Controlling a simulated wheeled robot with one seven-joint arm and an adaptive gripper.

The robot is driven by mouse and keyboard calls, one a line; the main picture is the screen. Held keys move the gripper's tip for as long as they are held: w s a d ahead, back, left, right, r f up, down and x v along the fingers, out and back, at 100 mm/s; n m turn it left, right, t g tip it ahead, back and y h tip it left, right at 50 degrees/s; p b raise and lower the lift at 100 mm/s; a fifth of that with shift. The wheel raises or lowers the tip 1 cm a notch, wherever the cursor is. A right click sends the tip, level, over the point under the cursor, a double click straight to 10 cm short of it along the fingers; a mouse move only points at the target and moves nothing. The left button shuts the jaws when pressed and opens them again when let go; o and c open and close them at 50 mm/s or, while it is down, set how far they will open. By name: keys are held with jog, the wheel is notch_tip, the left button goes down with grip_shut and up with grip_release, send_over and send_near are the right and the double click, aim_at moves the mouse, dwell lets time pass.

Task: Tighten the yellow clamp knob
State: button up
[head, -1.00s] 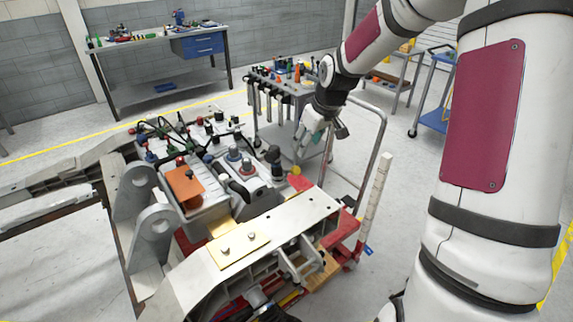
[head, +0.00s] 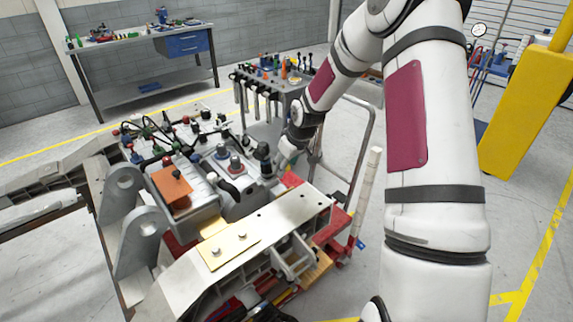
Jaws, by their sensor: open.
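The chassis fixture (head: 265,225) stands in front of me, with a pale beam across its near side. I cannot clearly make out the yellow clamp knob now. A small yellow round piece showed by the far edge of this beam earlier, and my gripper covers much of that area. My gripper (head: 286,160) is open and points down at the far right of the fixture, beside the dark fittings and above a red patch (head: 292,179). Whether it touches anything is too small to tell.
An orange block (head: 171,187) and dark cylinders stand on the fixture left of my gripper. A grey tool cart (head: 275,97) with a tubular handle is close behind. A workbench (head: 130,37) stands at the back left, and a yellow post (head: 527,110) at the right.

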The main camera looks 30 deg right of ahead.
grip_shut()
dwell(0.4)
